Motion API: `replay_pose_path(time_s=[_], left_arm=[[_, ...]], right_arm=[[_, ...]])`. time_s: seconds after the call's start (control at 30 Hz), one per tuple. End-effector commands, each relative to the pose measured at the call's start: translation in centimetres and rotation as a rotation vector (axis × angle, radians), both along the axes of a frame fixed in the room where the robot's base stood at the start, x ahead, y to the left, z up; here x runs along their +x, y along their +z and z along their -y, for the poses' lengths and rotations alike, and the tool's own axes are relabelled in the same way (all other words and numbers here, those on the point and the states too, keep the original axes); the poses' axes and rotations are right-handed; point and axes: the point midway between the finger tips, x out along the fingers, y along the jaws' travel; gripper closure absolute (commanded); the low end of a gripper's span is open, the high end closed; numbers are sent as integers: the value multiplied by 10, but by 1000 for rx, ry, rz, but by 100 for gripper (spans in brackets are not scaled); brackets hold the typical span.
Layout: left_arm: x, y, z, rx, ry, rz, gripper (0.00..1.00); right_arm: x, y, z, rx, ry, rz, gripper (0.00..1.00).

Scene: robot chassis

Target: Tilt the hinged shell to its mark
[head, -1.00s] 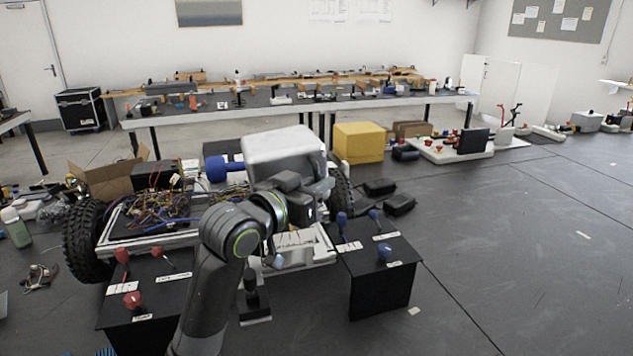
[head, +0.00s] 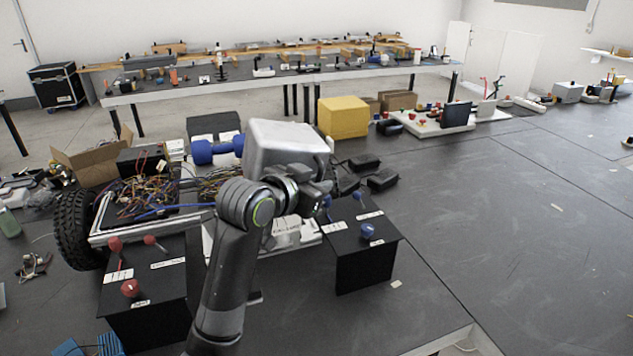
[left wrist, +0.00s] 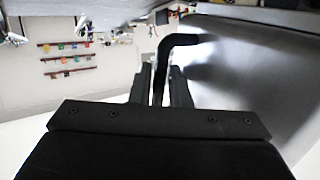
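The hinged shell (head: 288,137) is a pale grey, smooth box-like cover over the right side of the chassis, raised and tilted. In the left wrist view its broad grey wall (left wrist: 250,75) fills the right side. A bent black handle (left wrist: 178,40) comes off it. My left gripper (left wrist: 161,75) has one finger on each side of the handle's straight part and looks shut on it. In the head view my left gripper (head: 322,188) is at the shell's lower right, partly hidden by its own wrist. The hinge and the mark cannot be made out. My right gripper is out of view.
Black stands with red knobs (head: 130,288) and blue knobs (head: 368,231) flank my left arm. The chassis has a tangle of wires (head: 145,190) and a black wheel (head: 75,230). A yellow box (head: 343,117) stands behind.

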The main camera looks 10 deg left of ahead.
Motion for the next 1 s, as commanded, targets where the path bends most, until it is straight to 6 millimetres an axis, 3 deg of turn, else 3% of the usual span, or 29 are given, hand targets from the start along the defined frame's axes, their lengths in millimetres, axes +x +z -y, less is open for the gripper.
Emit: replay_pose_path(time_s=[0.37,0.57,0.97,1.0], left_arm=[[-7,3,-3,-1,1,3,84],[-34,12,-14,1,1,6,84],[-106,40,-40,6,2,6,84],[-107,44,-40,0,1,-3,84]], right_arm=[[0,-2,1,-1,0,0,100],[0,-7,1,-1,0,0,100],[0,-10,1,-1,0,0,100],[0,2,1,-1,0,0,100]])
